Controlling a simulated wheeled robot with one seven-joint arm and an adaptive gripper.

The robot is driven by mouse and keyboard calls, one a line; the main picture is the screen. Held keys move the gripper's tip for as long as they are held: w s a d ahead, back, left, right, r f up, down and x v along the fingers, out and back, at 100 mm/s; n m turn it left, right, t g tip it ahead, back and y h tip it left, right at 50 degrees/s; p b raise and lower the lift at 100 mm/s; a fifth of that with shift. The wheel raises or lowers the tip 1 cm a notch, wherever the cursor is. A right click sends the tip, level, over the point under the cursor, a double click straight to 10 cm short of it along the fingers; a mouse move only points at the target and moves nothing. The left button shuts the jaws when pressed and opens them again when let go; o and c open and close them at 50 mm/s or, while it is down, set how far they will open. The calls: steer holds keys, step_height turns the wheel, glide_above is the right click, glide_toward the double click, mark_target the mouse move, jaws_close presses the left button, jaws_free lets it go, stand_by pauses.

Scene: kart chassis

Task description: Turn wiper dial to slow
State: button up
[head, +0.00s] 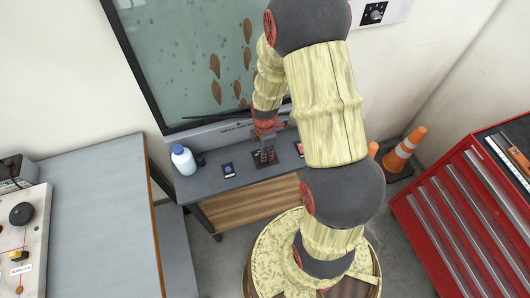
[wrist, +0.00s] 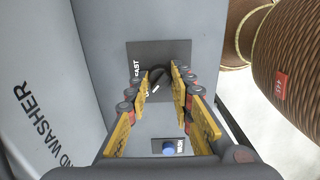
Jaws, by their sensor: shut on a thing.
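The wiper dial (wrist: 158,77) is a dark round knob with a white mark, on a dark plate (wrist: 180,48) in the wrist view. The plate reads FAST to the left of the knob; other lettering near the white mark is partly hidden and too small to read. My gripper (wrist: 160,82) has its yellow-padded fingers on both sides of the knob and is shut on it. In the head view my gripper (head: 265,153) reaches down to the grey bench top and covers the dial.
A blue button (wrist: 168,148) sits near the dial. On the bench (head: 215,182) stand a white bottle (head: 182,160) and a red-marked switch plate (head: 299,149). A dirty window (head: 190,50) rises behind. A red tool chest (head: 460,220) and orange cone (head: 405,150) are at right.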

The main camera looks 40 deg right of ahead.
jaws_close()
